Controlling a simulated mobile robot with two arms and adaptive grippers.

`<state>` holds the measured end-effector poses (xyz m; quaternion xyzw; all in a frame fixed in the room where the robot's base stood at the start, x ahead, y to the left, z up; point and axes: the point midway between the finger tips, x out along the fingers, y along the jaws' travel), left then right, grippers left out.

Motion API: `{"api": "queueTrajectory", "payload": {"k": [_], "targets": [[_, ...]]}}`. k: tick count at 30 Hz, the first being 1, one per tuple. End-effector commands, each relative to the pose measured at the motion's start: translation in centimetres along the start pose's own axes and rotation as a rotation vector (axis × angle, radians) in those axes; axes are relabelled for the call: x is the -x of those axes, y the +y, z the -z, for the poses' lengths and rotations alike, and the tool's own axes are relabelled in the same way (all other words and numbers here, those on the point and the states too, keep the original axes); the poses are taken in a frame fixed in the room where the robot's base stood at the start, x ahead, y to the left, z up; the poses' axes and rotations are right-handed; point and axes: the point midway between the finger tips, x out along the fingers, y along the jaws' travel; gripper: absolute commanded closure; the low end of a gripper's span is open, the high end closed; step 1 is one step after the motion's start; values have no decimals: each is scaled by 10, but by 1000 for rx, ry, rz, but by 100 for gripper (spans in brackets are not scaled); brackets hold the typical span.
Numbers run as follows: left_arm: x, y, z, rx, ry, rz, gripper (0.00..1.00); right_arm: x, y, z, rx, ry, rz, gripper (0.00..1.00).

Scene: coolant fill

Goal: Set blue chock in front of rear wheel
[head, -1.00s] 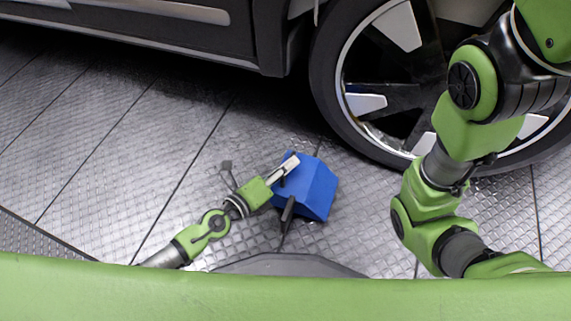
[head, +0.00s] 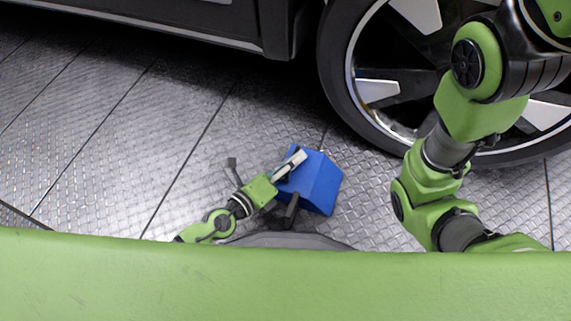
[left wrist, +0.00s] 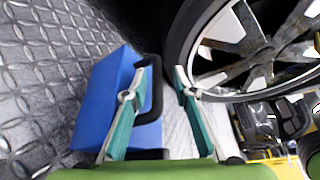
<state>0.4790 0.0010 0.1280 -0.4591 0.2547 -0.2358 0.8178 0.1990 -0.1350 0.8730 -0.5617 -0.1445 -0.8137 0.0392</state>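The blue chock (head: 318,184) rests on the metal floor in the head view, to the lower left of the wheel (head: 345,85) and apart from it. The chock also fills the left part of the left wrist view (left wrist: 92,105), with a black handle (left wrist: 156,92) on its side. My left gripper (head: 296,158) is over the chock. In the left wrist view its two fingers (left wrist: 160,75) are apart. The handle lies between them, close to the left finger, with a gap to the right finger. My right arm shows at the right, but its gripper is out of view.
The dark car body (head: 190,20) runs along the top, with shadow beneath it. The patterned metal floor (head: 130,140) is clear to the left of the chock. In the left wrist view, black and yellow items (left wrist: 275,125) lie at the right, unclear.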

Motion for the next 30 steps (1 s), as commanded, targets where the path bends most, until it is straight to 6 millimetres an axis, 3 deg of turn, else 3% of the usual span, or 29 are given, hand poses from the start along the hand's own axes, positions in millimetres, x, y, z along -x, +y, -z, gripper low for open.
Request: {"api": "queueTrajectory", "payload": {"k": [5, 18, 24, 30], "targets": [[20, 1, 0, -2, 2, -2, 74, 0, 0, -1, 0, -2, 0, 100], [100, 1, 1, -2, 3, -3, 74, 5, -1, -1, 1, -5, 0, 100], [116, 0, 0, 0, 1, -1, 74, 5, -1, -1, 1, -5, 0, 100], [119, 0, 0, 1, 1, 0, 74, 5, -1, -1, 1, -5, 0, 100]]}}
